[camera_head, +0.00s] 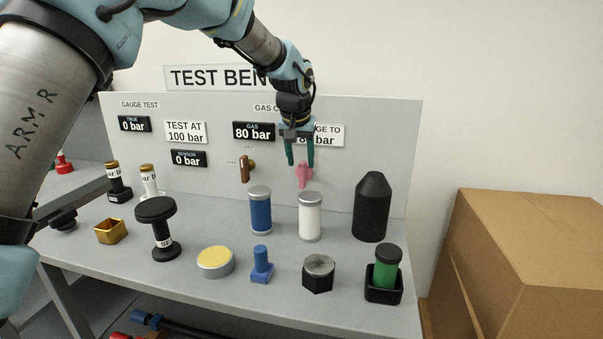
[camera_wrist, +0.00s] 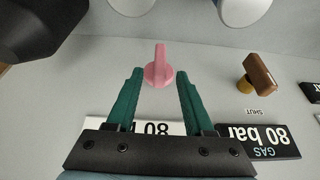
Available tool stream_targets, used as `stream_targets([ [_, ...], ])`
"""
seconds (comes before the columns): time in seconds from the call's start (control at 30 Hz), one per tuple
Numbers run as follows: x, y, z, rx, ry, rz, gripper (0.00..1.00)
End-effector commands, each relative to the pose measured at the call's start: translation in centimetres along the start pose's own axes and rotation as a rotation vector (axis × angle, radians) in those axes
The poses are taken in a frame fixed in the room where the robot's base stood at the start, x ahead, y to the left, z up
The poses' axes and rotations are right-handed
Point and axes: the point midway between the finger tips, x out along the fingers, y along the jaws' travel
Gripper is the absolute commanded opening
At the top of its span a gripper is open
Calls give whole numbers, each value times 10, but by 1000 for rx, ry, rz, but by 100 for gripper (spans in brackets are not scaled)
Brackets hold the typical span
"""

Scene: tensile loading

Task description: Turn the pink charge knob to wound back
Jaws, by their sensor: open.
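The pink charge knob (camera_head: 304,175) sits on the grey upright panel of the test bench, below the charge sign. In the wrist view the pink knob (camera_wrist: 159,68) shows its raised grip standing up and down in the picture. My gripper (camera_head: 300,163) is open, its two green fingers pointing down just above the knob in the head view. In the wrist view my gripper (camera_wrist: 157,77) has one fingertip on each side of the knob, with gaps left and right. I cannot tell whether the fingertips reach past the knob's face.
A brown knob (camera_head: 247,168) marked "SHUT" is left of the pink one. Blue (camera_head: 260,210) and white (camera_head: 310,216) canisters stand below, with a black bottle (camera_head: 371,207) to the right. Several parts crowd the bench front. A cardboard box (camera_head: 525,270) stands at far right.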

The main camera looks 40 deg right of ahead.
Motion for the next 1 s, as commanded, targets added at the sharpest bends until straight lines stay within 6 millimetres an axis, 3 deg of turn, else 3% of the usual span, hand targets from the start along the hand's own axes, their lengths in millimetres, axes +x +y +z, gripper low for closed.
stream_targets([
  [0.2, -40, 0, 1, 0, 3, 1, 52],
  [0.4, -58, 0, 1, 0, -1, 0, 52],
  [1.0, -62, 0, 1, 0, -1, 0, 52],
])
